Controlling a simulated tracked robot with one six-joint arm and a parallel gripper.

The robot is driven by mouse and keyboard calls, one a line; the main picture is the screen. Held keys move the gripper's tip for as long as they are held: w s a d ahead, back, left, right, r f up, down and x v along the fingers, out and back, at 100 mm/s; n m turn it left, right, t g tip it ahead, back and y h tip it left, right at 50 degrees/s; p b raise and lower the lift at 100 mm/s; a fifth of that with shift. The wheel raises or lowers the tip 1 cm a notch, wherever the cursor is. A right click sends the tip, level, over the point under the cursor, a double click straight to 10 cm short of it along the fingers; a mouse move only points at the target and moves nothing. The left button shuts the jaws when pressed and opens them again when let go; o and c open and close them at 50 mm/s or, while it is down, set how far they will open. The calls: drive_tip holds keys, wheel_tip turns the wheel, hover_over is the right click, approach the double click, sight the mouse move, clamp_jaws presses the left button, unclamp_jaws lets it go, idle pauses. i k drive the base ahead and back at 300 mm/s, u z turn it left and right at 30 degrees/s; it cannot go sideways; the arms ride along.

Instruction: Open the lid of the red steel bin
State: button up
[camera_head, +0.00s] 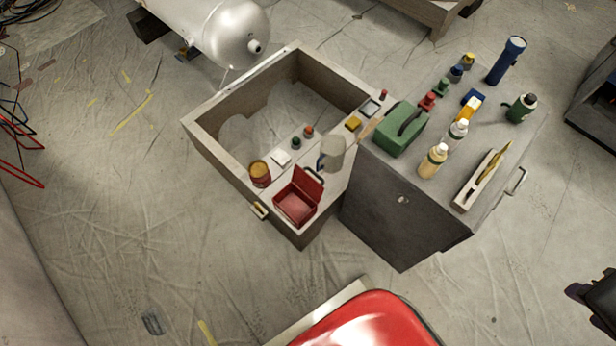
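The red steel bin (291,208) is a small open-topped box on the front corner ledge of the wooden frame. Its lid (308,183) stands raised along the bin's back right side, and the inside of the bin is visible. The lid looks tilted up, apart from the opening. My gripper is not in view, and nothing is seen touching the bin or the lid.
A yellow-and-red tin (259,172) stands left of the bin. A pale cup-like object (331,152) is close behind the lid. A grey cabinet (400,218) with bottles and a green case (402,130) stands to the right. Open floor (170,260) lies at front left.

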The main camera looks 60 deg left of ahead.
sight(314, 190)
drive_tip(key=k, duration=0.8)
drive_tip(key=u, duration=1.9)
drive_tip(key=i, duration=0.5)
